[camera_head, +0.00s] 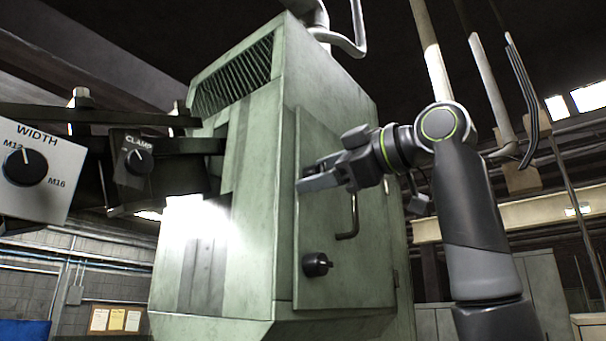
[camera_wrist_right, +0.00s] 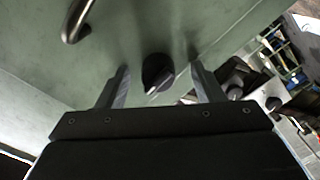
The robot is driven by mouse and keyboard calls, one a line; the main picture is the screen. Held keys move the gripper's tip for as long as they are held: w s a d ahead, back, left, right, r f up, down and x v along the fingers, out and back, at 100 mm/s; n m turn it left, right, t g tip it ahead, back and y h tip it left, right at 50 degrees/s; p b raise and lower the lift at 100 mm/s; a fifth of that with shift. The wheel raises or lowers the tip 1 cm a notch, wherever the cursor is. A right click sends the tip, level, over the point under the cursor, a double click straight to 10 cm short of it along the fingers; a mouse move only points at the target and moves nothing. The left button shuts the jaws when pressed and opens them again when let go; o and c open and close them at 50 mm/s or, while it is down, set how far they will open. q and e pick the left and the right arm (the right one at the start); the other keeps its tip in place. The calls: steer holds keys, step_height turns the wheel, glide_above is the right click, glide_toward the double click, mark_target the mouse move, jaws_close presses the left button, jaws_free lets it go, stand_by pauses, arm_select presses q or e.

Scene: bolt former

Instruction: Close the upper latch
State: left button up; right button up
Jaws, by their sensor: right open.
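A black latch knob (camera_wrist_right: 157,72) with a pale pointer mark shows on the green door (camera_wrist_right: 120,50) in the right wrist view. It appears between and just beyond the open fingers of my right gripper (camera_wrist_right: 161,70); no contact is visible. In the head view my right gripper (camera_head: 312,181) is at the upper left part of the door (camera_head: 345,275) and hides the knob there. A second, lower black latch knob (camera_head: 317,265) shows near the door's lower left. My left gripper is not in view.
A bent metal door handle (camera_head: 350,217) stands out just below and right of my right gripper; it also shows in the wrist view (camera_wrist_right: 75,20). Dark machine arms with a WIDTH panel (camera_head: 40,170) and a CLAMP dial (camera_head: 139,160) are at the left.

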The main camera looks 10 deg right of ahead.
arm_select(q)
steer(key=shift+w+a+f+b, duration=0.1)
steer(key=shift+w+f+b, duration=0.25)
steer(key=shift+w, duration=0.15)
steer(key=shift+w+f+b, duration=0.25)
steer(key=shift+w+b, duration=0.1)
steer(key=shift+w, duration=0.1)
arm_select(e)
steer(key=shift+s+d+m, duration=0.1)
steer(key=shift+d+m, duration=0.1)
steer(key=shift+m, duration=2.1)
steer(key=shift+s+d+m, duration=0.1)
steer(key=shift+d+m, duration=0.1)
steer(key=shift+m, duration=2.1)
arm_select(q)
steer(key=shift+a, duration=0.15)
arm_select(e)
steer(key=shift+w, duration=0.1)
